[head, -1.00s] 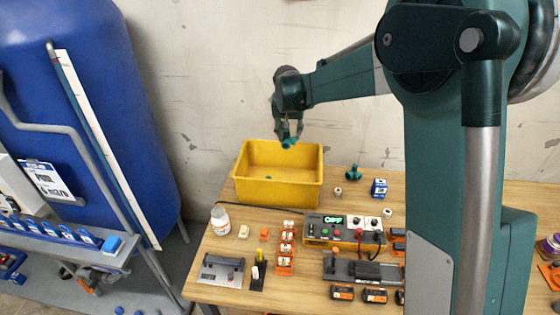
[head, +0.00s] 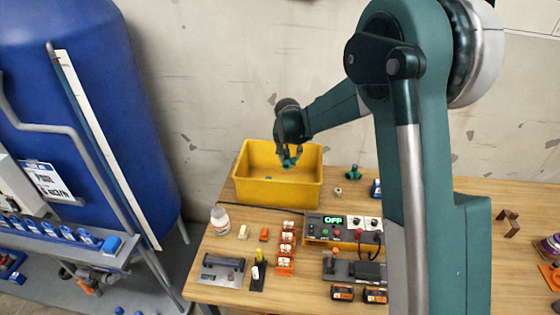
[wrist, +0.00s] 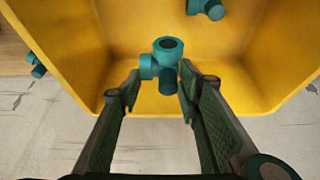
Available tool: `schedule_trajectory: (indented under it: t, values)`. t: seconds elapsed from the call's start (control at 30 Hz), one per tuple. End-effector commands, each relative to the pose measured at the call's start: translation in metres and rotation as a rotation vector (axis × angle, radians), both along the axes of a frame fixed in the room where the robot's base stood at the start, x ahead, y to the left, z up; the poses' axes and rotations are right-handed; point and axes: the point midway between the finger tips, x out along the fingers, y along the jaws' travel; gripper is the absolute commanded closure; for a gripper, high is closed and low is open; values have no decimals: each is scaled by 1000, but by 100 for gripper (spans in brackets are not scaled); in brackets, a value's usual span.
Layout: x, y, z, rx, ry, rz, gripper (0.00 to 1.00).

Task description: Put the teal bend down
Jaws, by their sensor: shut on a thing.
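My gripper (head: 288,155) is over the yellow bin (head: 279,193), lower than the bin's back rim. It is shut on the teal bend (head: 290,163), which hangs at the fingertips. In the wrist view the bend (wrist: 161,68) shows as a stubby teal fitting with a dark open end, between the two fingers (wrist: 158,88). The yellow bin floor (wrist: 130,30) is beyond it. Whether the bend touches the bin cannot be told.
Another teal fitting (wrist: 207,8) lies in the bin. A teal fitting (head: 354,172) stands on the table right of the bin.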

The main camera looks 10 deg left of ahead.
Motion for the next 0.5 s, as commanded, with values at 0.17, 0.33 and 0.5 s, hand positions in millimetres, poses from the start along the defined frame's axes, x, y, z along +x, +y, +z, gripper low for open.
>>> schedule_trajectory:
  t: [0.17,0.33,0.5]
  values:
    - [0,0,-6,0,0,0,78]
    - [0,0,-26,0,0,0,78]
    - [0,0,-49,0,0,0,78]
